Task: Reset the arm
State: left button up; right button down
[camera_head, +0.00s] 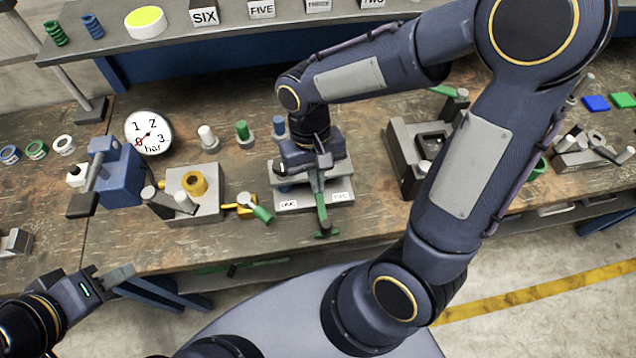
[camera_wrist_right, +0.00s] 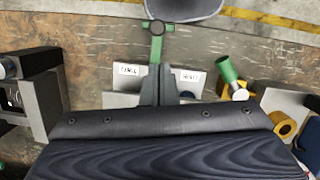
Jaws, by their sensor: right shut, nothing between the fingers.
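A green T-ended arm (camera_head: 322,208) projects toward the table's front edge from a grey fixture with a pale base plate (camera_head: 342,196). Two small white labels flank the arm; their print is hard to read. My right gripper (camera_head: 318,170) is over this fixture, shut and empty, at the rear part of the green arm. In the right wrist view my shut fingers (camera_wrist_right: 160,88) point at the green arm (camera_wrist_right: 156,48), which lies between the two labels; whether they touch it is unclear. My left gripper (camera_head: 118,276) is low at the left, off the table, its jaws unclear.
A blue vise-like block (camera_head: 120,172), a gauge (camera_head: 149,132) and a grey block with a yellow ring (camera_head: 194,183) stand to the left. A grey fixture (camera_head: 408,150) stands to the right. A shelf with number blocks (camera_head: 204,17) runs along the back.

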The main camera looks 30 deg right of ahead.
jog(key=shift+r, duration=0.1)
dwell(0.5)
jog(key=s+d+r+t+y+b, duration=0.3)
jog(key=s+d+r+t+b, duration=0.1)
jog(key=s+t, duration=0.3)
jog(key=shift+s+d+r+m+t+y, duration=0.2)
jog(key=shift+s+r+m+t+y, duration=0.1)
jog(key=shift+r+t, duration=0.45)
jog(key=shift+w, duration=0.1)
